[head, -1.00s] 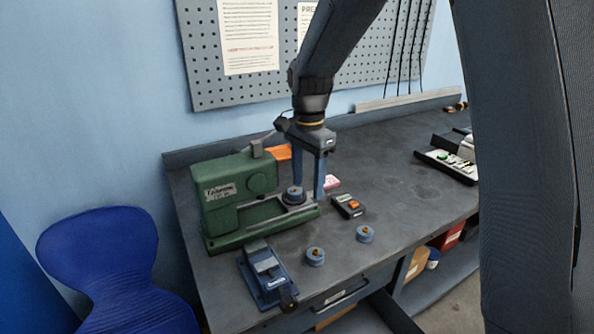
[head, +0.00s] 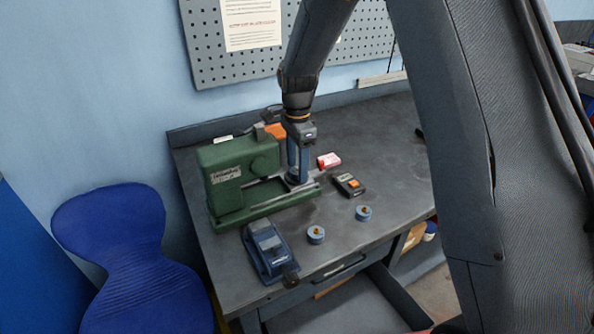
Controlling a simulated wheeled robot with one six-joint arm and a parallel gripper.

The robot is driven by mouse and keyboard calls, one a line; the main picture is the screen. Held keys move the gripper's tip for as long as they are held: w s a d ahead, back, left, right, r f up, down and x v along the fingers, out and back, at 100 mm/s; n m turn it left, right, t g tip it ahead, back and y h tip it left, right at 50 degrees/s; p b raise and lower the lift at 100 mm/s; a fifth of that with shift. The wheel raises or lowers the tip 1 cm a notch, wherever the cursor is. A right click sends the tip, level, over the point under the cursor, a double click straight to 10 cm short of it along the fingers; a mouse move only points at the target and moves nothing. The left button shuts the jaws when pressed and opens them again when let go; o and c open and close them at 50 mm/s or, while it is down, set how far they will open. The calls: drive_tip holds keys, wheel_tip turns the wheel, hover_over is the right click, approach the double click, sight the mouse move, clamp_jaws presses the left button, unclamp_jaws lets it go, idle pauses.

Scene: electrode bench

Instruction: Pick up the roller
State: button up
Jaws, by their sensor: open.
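A green bench machine (head: 228,177) stands at the back left of the grey bench. My gripper (head: 297,179) points down at the right end of its bed, fingers open. A round dark blue-grey piece, probably the roller, sits there and is now mostly hidden by the fingers. I cannot tell whether the fingers touch it. Two similar blue discs with brass-coloured centres lie on the bench: one nearer the front (head: 316,235), one to its right (head: 363,213).
A blue clamp-like device (head: 268,250) stands at the front left. A dark box with an orange button (head: 348,184) and a pink-and-white block (head: 329,160) lie right of my gripper. An open drawer (head: 345,305) juts out below the bench front. A blue chair (head: 125,250) stands at left.

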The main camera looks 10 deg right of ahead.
drive_tip(key=shift+f, duration=0.25)
drive_tip(key=c, duration=1.3)
drive_tip(key=shift+r, duration=0.1)
